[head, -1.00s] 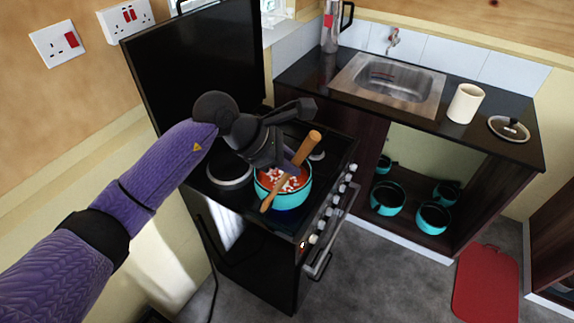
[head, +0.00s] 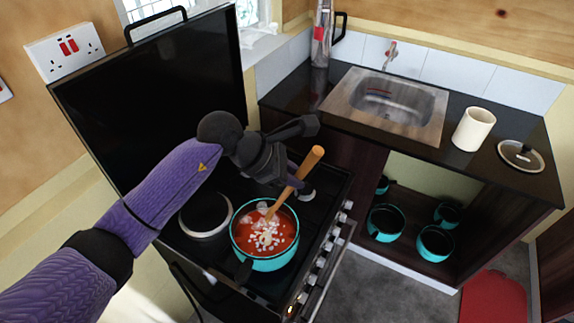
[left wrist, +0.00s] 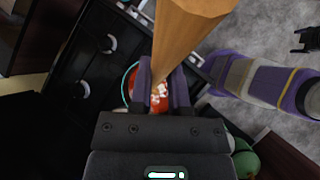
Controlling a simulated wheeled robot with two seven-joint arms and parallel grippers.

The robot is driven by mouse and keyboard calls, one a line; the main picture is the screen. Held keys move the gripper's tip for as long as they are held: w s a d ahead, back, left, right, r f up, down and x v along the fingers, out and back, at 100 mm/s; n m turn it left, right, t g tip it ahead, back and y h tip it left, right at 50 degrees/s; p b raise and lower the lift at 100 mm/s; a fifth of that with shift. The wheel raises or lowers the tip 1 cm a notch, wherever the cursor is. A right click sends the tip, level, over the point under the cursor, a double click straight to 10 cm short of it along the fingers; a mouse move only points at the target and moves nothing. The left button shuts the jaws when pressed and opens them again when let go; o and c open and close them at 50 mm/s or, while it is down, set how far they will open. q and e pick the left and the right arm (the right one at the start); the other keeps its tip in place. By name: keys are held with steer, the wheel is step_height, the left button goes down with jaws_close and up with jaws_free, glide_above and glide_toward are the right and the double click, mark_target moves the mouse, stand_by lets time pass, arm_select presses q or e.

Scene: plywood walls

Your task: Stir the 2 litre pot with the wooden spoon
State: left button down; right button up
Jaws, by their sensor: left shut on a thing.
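The turquoise pot (head: 265,263) stands on the stove, holding red soup with several pale chunks. Its dark handle points to the front left. My left gripper (head: 288,184) is shut on the wooden spoon (head: 309,164) above the pot. The spoon is tilted, its handle top up to the right. Its lower end goes down into the soup, so the spoon's head is hidden. In the left wrist view the spoon handle (left wrist: 183,35) sits between the two purple fingers (left wrist: 160,88), with the red soup (left wrist: 158,95) beyond. My right gripper does not show in the head view.
The stove has a raised black lid (head: 155,90) behind and a free hotplate (head: 205,214) left of the pot. Right are a sink (head: 385,103), a cream cup (head: 474,129) and a pot lid (head: 521,155). Several turquoise pots (head: 386,223) stand on the shelf below.

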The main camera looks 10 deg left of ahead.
arm_select(q)
step_height(320, 180, down, 12)
steer(key=a+b, duration=0.1)
steer(key=b, duration=0.9)
steer(key=shift+w+a+r+b, duration=0.2)
steer(key=shift+w+a+b, duration=0.1)
steer(key=shift+a, duration=0.1)
